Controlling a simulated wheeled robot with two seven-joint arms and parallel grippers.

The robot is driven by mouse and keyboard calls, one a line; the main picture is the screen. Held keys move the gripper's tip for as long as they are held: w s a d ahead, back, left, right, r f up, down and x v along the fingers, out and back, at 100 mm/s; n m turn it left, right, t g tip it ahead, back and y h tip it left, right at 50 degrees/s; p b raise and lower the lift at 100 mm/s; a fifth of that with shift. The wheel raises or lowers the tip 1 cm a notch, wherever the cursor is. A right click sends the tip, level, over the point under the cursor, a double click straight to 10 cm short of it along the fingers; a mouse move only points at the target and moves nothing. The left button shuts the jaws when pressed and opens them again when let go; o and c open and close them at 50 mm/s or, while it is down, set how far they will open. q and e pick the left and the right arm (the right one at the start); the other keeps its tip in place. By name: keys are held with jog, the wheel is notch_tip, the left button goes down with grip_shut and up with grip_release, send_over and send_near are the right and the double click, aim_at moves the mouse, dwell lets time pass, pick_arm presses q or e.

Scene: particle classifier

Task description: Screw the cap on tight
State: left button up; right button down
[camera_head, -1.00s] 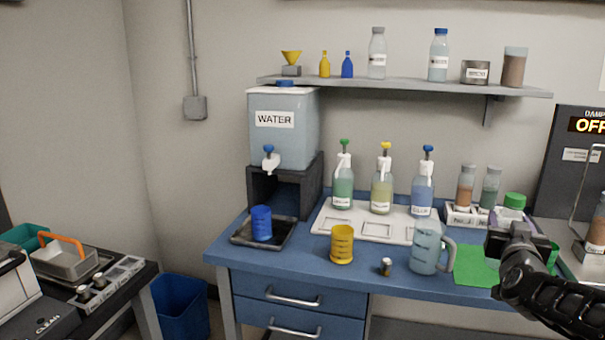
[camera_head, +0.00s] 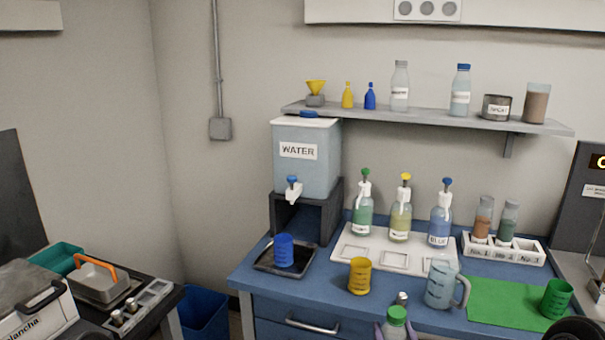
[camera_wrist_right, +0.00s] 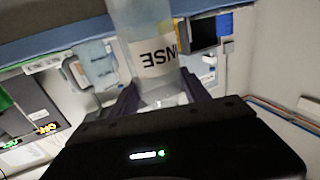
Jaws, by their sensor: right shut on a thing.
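A clear bottle (camera_head: 393,333) with a green cap (camera_head: 396,313) on its top stands at the bottom edge of the head view, in front of the bench. It looks upright; how tight the cap sits cannot be told. My right gripper (camera_head: 395,335) is shut on the bottle, with purple fingers on both sides of it. The right wrist view shows the bottle (camera_wrist_right: 145,40) between the fingers (camera_wrist_right: 165,90), its white label partly reading "NSE". The cap is out of that view. My left gripper is not in view.
Several pump bottles stand on a white tray (camera_head: 352,245). A water tank (camera_head: 308,170) is behind.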

jog(key=shift+a, duration=0.35)
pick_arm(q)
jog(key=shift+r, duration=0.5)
pick_arm(e)
jog(key=shift+s+a+f+n+y, duration=0.2)
jog(key=shift+s+a+n+y, duration=0.15)
jog(key=shift+y, duration=0.15)
jog(key=s+a+f+n+g+y, duration=0.4)
jog(key=s+a+f+n+y, duration=0.2)
jog(key=s+a+y, duration=0.4)
jog(key=a+n+y, duration=0.1)
jog(key=a, duration=0.3)
jog(key=shift+a+f, duration=0.15)
jog(key=shift+a, duration=0.15)
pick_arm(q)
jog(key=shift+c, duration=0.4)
pick_arm(e)
jog(key=shift+n, duration=0.25)
